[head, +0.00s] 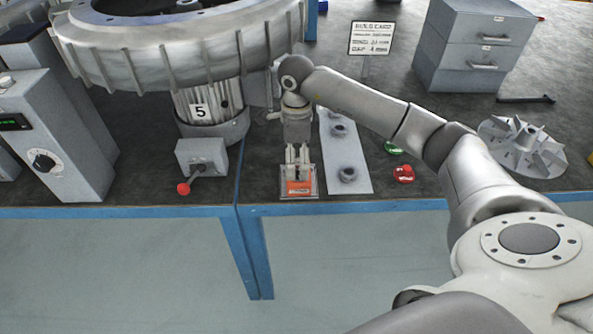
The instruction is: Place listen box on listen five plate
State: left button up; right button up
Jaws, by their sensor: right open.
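A small orange box (299,187) with a pale label is near the front edge of the bench, within a light, thin-rimmed square (314,194) that looks like a plate or shallow tray. My right gripper (298,165) points down over the orange box with its fingers open. The fingers hide part of the box, and I cannot tell whether they touch it. A white plate marked 5 (200,111) is on the ribbed column below the large grey blower housing (180,55), left of my right gripper. My left gripper is not in view.
A grey box with a red-knobbed lever (202,158) stands left of the gripper. A white sheet (354,178) with dark round parts lies just right. Red (403,174) and green (393,149) buttons, a bladed impeller (522,148) and grey drawers (473,45) are farther right.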

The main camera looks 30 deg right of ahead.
aim_at(297, 167)
notch_tip(297, 167, up, 6)
jog(key=shift+f, duration=0.1)
dwell(0.5)
